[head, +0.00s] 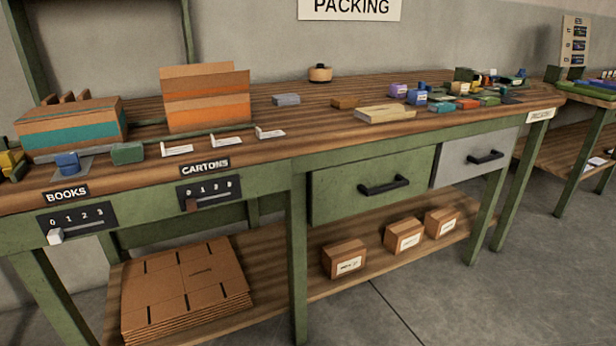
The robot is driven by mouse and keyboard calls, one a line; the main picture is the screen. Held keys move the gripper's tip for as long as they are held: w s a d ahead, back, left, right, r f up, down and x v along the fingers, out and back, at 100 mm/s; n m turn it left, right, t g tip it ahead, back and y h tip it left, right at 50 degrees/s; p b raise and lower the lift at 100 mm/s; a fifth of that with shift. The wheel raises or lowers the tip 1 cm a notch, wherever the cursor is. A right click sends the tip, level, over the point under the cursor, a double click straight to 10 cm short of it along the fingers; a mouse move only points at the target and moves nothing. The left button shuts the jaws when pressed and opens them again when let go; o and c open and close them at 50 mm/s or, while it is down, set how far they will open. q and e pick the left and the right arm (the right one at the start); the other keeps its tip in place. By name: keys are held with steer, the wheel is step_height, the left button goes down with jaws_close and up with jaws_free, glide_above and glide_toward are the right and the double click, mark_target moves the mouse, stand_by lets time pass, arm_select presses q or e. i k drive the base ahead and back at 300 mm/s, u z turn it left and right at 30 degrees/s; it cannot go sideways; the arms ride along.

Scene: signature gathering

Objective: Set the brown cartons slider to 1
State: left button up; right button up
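The cartons slider is a dark panel (222,191) with the numbers 0 to 3, on the green front rail of the bench below the CARTONS label (205,167). Its brown knob (192,204) is at the left end, below the 0. Neither of my grippers shows in the head view.
To the left, the BOOKS slider panel (77,219) has a white knob (56,237) at 0. Orange-banded cartons (206,105) stand on the bench top above. A green drawer (350,187) is to the right. Flat cardboard (190,285) lies on the lower shelf. Nothing blocks the slider's front.

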mark_target(191, 205)
steer(key=z, duration=0.55)
steer(key=k, duration=0.65)
steer(key=z, duration=0.6)
steer(key=i, duration=1)
steer(key=u, duration=1)
steer(key=i, duration=0.65)
steer(key=u, duration=0.7)
